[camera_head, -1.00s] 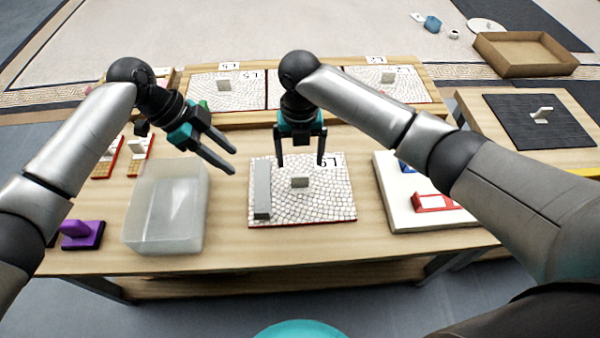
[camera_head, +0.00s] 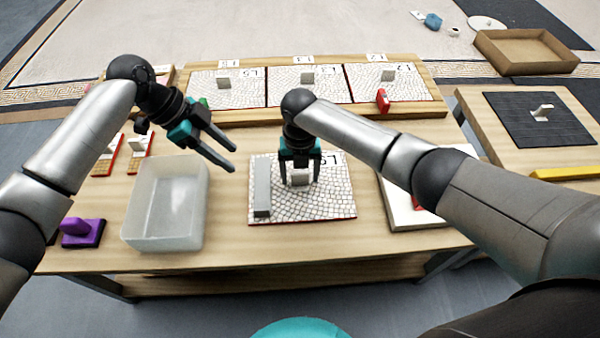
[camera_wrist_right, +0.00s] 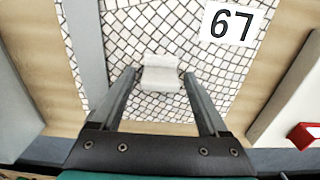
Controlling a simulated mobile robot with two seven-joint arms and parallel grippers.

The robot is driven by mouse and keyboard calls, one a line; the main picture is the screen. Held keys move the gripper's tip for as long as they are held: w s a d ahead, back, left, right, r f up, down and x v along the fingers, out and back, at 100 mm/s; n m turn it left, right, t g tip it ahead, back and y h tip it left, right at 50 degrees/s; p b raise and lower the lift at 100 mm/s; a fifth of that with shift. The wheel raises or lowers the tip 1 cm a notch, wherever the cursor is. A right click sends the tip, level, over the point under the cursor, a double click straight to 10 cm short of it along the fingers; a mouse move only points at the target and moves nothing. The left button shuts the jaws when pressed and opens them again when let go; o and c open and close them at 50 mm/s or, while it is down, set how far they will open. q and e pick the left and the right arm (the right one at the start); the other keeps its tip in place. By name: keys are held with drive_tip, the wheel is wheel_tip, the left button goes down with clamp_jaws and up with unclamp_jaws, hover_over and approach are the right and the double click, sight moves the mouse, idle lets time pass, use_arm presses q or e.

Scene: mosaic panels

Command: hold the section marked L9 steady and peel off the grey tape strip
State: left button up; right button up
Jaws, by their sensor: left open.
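The section marked L9 (camera_head: 325,205) is a white mosaic panel with a red edge, flat on the table. The grey tape strip (camera_head: 262,190) lies along the panel's left side, also in the right wrist view (camera_wrist_right: 84,45). A pale handle block (camera_wrist_right: 161,73) stands mid-panel. My right gripper (camera_head: 300,181) is lowered over it, open, with one finger on each side and small gaps visible. My left gripper (camera_head: 233,159) is open and empty, above the table between the bin and the panel.
A translucent bin (camera_head: 135,215) stands left of the panel, with a purple block (camera_head: 82,232) beyond it. A white tray (camera_head: 405,212) lies to the right, partly behind my right arm. More mosaic panels (camera_head: 228,95) stand on a raised shelf at the back.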

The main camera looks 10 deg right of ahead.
clamp_jaws()
idle(0.4)
